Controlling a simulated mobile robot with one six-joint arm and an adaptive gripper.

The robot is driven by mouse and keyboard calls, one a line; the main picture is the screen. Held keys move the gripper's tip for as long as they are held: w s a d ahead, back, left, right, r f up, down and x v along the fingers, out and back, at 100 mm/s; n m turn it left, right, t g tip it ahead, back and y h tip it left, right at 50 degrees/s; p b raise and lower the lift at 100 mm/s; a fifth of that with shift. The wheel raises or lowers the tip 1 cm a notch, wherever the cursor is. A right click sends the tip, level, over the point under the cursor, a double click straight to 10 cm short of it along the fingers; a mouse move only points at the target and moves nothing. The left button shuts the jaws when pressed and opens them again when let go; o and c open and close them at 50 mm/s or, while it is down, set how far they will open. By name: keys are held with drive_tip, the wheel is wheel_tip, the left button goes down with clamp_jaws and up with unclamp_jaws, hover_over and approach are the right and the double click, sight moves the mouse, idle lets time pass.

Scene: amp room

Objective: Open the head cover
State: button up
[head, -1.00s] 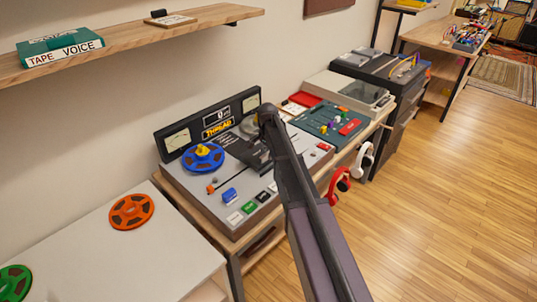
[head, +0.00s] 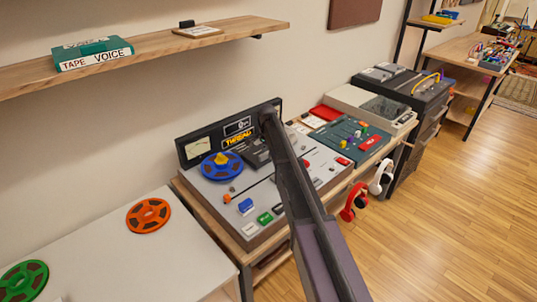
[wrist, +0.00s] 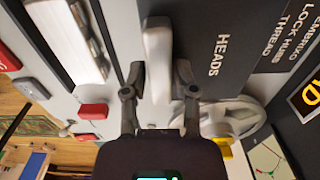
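The tape deck (head: 228,190) has a dark head cover in its middle, mostly hidden behind my arm in the head view. In the wrist view a dark panel lettered HEADS (wrist: 215,55) fills the upper right, and a pale upright bar (wrist: 158,50) stands beside it. My gripper (wrist: 159,72) has one finger on each side of this bar. The fingers sit very close to it; I cannot tell whether they press on it. In the head view the gripper is hidden behind my arm. The cover shows no clear sign of being raised.
A blue reel (head: 222,166) sits on the deck's left. An orange reel (head: 148,215) and a green reel (head: 23,283) lie on the white table. A mixer panel (head: 350,133) stands right of the deck. Red headphones (head: 355,202) hang in front. A shelf (head: 150,50) runs above.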

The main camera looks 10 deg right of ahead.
drive_tip(key=shift+o, duration=0.6)
drive_tip(key=shift+d, duration=0.1)
drive_tip(key=s+d, duration=0.2)
drive_tip(key=s, duration=0.1)
drive_tip(key=s+d, duration=0.2)
drive_tip(key=s, duration=0.1)
drive_tip(key=s+d, duration=0.2)
drive_tip(key=s, duration=0.1)
drive_tip(key=shift+s+d, duration=0.3)
drive_tip(key=shift+d, duration=0.05)
drive_tip(key=shift+w+r+p, duration=0.15)
drive_tip(key=shift+r+p, duration=0.45)
wheel_tip(320, 180, up, 13)
drive_tip(key=p, duration=1.3)
drive_tip(key=s+f+n+b, duration=0.3)
drive_tip(key=s, duration=0.6)
drive_tip(key=s+f+n+b, duration=0.4)
drive_tip(key=s, duration=0.6)
drive_tip(key=shift+s, duration=0.2)
